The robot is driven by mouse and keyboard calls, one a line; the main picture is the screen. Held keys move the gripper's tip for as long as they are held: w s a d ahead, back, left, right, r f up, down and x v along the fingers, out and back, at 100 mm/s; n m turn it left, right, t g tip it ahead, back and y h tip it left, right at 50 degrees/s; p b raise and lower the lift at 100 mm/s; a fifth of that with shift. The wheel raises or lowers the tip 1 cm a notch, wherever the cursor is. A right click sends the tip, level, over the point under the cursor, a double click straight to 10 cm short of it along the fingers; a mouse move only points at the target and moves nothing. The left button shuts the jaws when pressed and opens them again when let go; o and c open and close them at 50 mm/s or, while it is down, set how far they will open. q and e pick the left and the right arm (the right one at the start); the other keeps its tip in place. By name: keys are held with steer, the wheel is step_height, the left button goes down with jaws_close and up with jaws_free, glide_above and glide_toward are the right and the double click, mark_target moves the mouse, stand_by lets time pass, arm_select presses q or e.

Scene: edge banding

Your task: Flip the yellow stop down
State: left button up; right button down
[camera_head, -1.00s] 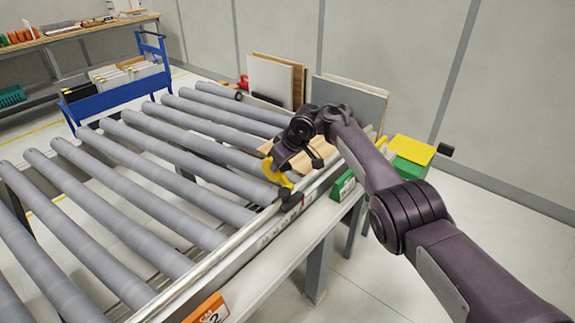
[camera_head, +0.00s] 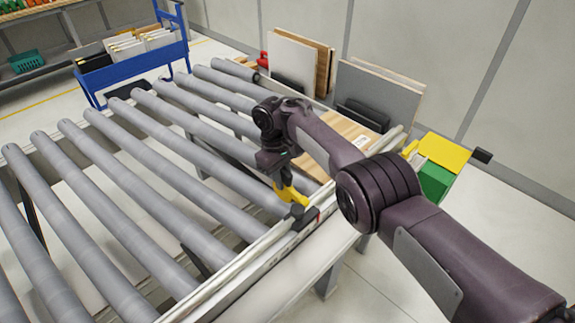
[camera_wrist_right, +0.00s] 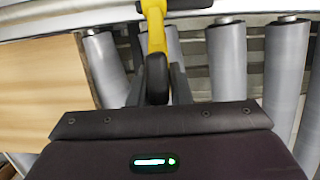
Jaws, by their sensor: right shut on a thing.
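The yellow stop (camera_head: 288,192) stands at the near right rail of the roller conveyor, a bent yellow arm with a dark pivot block at its foot. My right gripper (camera_head: 279,178) is at its upper end, and the fingers are mostly hidden behind the wrist in the head view. In the right wrist view the yellow arm (camera_wrist_right: 155,28) comes in from the top and ends in a black tip (camera_wrist_right: 157,78). That tip sits between the fingers of my right gripper (camera_wrist_right: 157,88), which is shut on it. My left gripper is not in view.
Grey rollers (camera_head: 140,187) fill the left and middle. A wooden panel (camera_head: 345,130) lies beyond my right arm, partly hidden. Upright boards (camera_head: 378,100) stand at the back. A green and yellow unit (camera_head: 438,170) stands right of the rail. A blue cart (camera_head: 130,65) stands back left.

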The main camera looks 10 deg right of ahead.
steer(key=shift+f, duration=0.2)
stand_by(0.3)
steer(key=c, duration=1.4)
jaws_free()
